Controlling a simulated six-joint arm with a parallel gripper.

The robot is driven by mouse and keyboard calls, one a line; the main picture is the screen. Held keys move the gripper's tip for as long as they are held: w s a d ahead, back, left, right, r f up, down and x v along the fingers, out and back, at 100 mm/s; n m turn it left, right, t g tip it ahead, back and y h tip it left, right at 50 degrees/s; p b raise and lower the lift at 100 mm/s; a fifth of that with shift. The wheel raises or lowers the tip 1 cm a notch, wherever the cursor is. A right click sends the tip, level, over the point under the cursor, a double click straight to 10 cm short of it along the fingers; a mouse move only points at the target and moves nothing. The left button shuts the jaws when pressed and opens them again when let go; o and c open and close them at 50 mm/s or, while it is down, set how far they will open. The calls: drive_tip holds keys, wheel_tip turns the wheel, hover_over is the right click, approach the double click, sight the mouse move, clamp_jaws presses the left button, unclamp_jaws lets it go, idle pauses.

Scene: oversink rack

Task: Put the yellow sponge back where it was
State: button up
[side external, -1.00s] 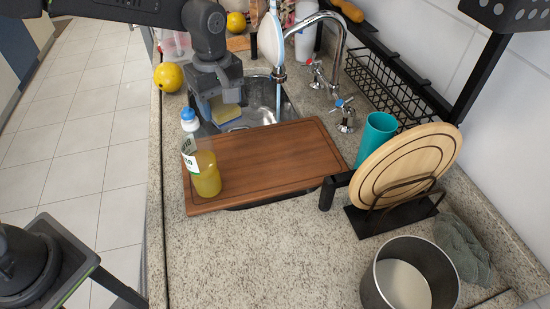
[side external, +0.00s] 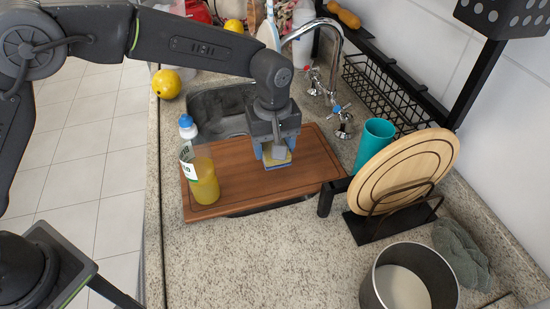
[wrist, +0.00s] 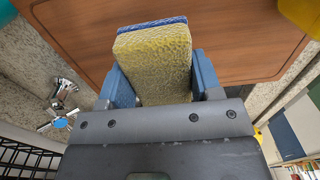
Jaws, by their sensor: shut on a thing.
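The yellow sponge (side external: 277,156) has a blue layer on one face. My gripper (side external: 277,152) is shut on it, and in the side external view it is over the right-centre part of the wooden cutting board (side external: 230,155). In the wrist view the sponge (wrist: 155,60) sits between the two blue-grey fingers (wrist: 160,80), its yellow face toward the camera and a blue edge behind. I cannot tell whether the sponge touches the board.
A bottle of yellow liquid with a blue cap (side external: 203,180) stands on the board's left end. The sink (side external: 215,105) and faucet (side external: 338,50) are behind. A teal cup (side external: 373,142), wire basket (side external: 385,90), round boards in a rack (side external: 408,170) and a pot (side external: 372,290) are right.

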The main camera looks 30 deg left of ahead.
drive_tip(key=shift+d+f, duration=0.15)
drive_tip(key=shift+d, duration=0.05)
drive_tip(key=shift+f, duration=2)
drive_tip(key=shift+f, duration=0.1)
drive_tip(key=o, duration=0.8)
wheel_tip(320, 180, up, 12)
drive_tip(key=shift+r, duration=0.15)
